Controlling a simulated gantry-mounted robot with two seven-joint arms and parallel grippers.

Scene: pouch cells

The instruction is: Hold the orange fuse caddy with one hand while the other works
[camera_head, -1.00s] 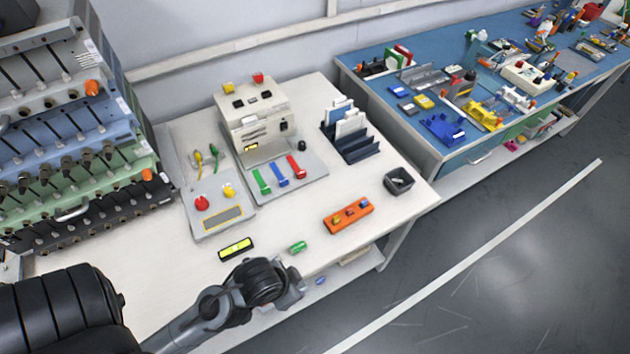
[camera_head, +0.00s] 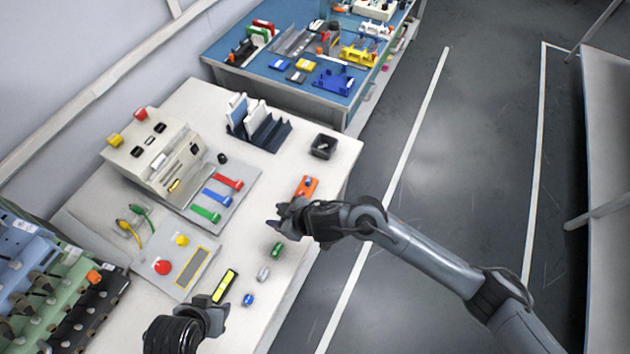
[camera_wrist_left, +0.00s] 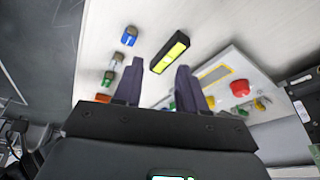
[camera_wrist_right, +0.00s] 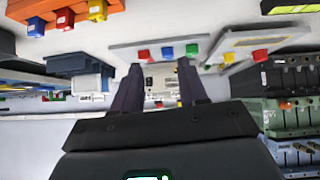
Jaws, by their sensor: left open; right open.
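The orange fuse caddy (camera_head: 307,184) lies near the right edge of the white table, partly hidden behind my right gripper (camera_head: 277,219). In the right wrist view the caddy (camera_wrist_right: 112,7) is at the top left, with blue, red and yellow parts on it, outside the open fingers (camera_wrist_right: 161,68). My right gripper is empty. My left gripper (camera_head: 222,309) is at the table's near end, beside a black and yellow meter (camera_head: 225,285). The left wrist view shows its open fingers (camera_wrist_left: 159,70) with the meter (camera_wrist_left: 170,52) beyond them, not clasped.
Loose green (camera_head: 277,250), grey (camera_head: 263,273) and blue (camera_head: 248,300) fuses lie along the table's edge. A black bin (camera_head: 323,146) stands at the far corner. A beige tester (camera_head: 155,155) and a panel with a red button (camera_head: 163,267) stand left.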

